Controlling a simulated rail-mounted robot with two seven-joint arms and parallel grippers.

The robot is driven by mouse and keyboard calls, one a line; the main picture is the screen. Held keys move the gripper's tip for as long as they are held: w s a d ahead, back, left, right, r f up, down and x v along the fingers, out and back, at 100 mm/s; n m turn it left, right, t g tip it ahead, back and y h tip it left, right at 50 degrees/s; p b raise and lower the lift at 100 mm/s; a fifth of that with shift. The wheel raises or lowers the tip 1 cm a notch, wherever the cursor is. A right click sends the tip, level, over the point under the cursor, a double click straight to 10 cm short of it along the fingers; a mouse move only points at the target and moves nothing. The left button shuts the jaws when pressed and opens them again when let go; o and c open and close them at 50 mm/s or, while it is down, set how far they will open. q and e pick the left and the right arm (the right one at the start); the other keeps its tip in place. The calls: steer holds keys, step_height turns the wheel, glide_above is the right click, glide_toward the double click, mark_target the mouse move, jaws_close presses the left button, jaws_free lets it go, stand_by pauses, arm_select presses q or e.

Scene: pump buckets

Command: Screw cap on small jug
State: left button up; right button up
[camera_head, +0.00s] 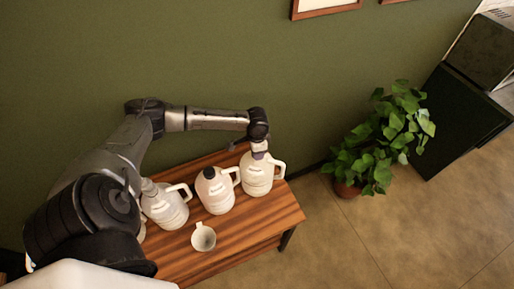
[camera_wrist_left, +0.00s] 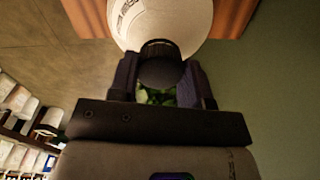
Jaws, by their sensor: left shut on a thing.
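A white jug (camera_head: 257,181) with a side handle stands upright at the right end of the wooden table. My left gripper (camera_head: 259,152) is directly over its neck, coming from above. In the left wrist view my left gripper (camera_wrist_left: 161,82) is shut on a dark round cap (camera_wrist_left: 160,68). The white jug body (camera_wrist_left: 165,20) with printed text shows just beyond the cap. The cap is at the jug's mouth; how far it is seated on the thread cannot be seen. My right gripper is not in view.
A black-capped white jug (camera_head: 217,196) stands to the left, and another white jug (camera_head: 167,211) farther left, partly behind my arm. A small white cup (camera_head: 203,238) is in front on the wooden table (camera_head: 262,218). A potted plant (camera_head: 385,140) stands on the floor at right.

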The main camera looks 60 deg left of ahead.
arm_select(q)
steer(key=m, duration=0.4)
steer(key=shift+p, duration=0.4)
steer(key=shift+m, duration=1.5)
steer(key=o, duration=0.9)
